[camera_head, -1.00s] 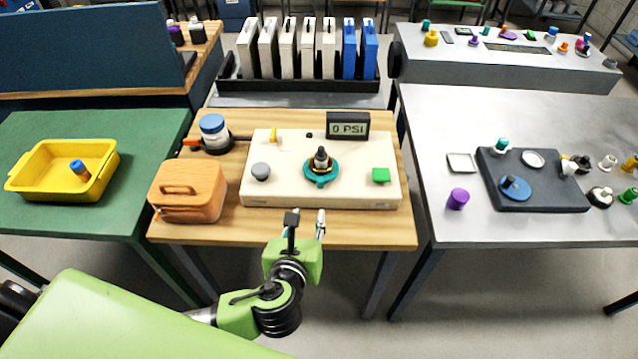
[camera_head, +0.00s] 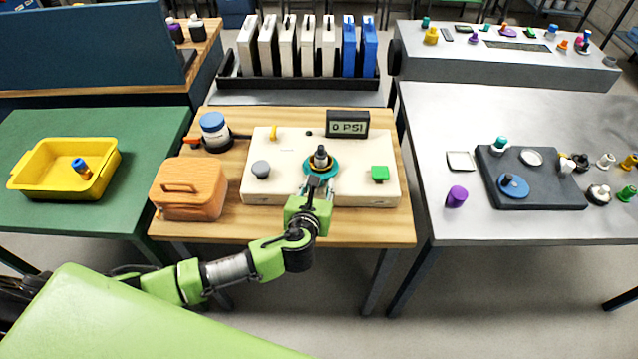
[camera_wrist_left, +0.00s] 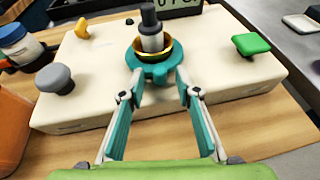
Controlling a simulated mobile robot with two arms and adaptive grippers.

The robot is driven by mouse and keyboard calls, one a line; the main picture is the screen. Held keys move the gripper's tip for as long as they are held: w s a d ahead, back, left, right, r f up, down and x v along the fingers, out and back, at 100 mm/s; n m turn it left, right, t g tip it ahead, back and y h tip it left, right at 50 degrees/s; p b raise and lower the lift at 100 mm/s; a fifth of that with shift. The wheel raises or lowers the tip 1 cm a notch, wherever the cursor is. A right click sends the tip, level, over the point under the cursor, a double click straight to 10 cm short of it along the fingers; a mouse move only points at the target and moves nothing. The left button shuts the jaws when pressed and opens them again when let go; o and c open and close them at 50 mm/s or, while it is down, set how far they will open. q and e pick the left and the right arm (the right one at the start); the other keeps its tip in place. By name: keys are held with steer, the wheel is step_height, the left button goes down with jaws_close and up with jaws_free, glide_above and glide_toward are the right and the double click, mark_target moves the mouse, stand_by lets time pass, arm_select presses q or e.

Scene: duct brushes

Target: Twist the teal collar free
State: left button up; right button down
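The teal collar (camera_head: 322,168) is a ring around a dark and grey fitting (camera_head: 320,155) on the cream panel (camera_head: 270,190). In the left wrist view the teal collar (camera_wrist_left: 150,74) has a brass-coloured inner ring and stands around the upright grey fitting (camera_wrist_left: 151,34). My left gripper (camera_head: 318,187) is at the panel's front side, just short of the collar. In the left wrist view its teal-padded fingers (camera_wrist_left: 158,95) are spread apart, with the tips close to the collar's near edge. Whether they touch it I cannot tell. My right gripper is not in view.
On the panel are a grey knob (camera_head: 261,169), a green square button (camera_head: 380,173) and a yellow piece (camera_head: 273,132). A display (camera_head: 347,124) reading 0 PSI stands behind. An orange-brown case (camera_head: 188,190) and a blue-lidded jar (camera_head: 214,131) are to the left.

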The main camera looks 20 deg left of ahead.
arm_select(q)
steer(key=shift+w+f, duration=0.1)
steer(key=shift+w, duration=0.05)
jaws_close()
